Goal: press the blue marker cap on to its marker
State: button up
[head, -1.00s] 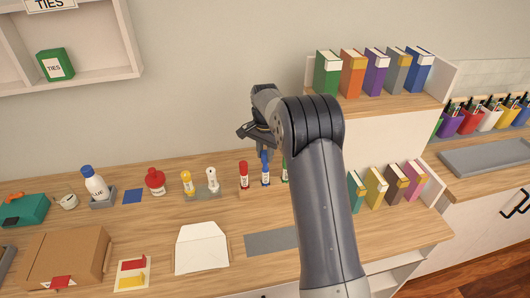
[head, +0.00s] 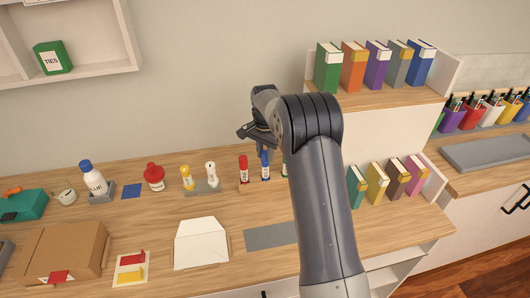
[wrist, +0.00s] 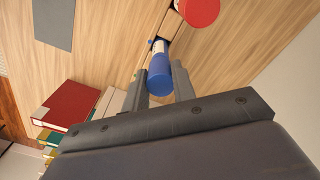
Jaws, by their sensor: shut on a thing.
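A strip of white marker body shows beyond the cap. The head view shows my gripper (head: 263,146) directly above the marker. I cannot tell whether the cap is fully seated.
The red marker (head: 243,170) stands close on the left; its red top (wrist: 198,10) is near the fingers in the wrist view. Yellow and white glue-like tubes (head: 187,178) stand farther left. Books (head: 377,184) stand right of my arm. A grey mat (head: 270,236) lies in front.

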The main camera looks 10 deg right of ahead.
aim_at(265, 152)
jog(key=shift+f, duration=0.5)
jog(key=o, duration=1)
jog(key=shift+o, duration=0.2)
jog(key=shift+r, duration=0.15)
notch_tip(265, 152, up, 11)
jog(key=shift+f+b, duration=0.2)
jog(key=shift+b, duration=0.75)
notch_tip(265, 152, down, 11)
jog(key=shift+r+p, duration=0.2)
jog(key=shift+p, duration=0.6)
jog(key=shift+r, duration=0.3)
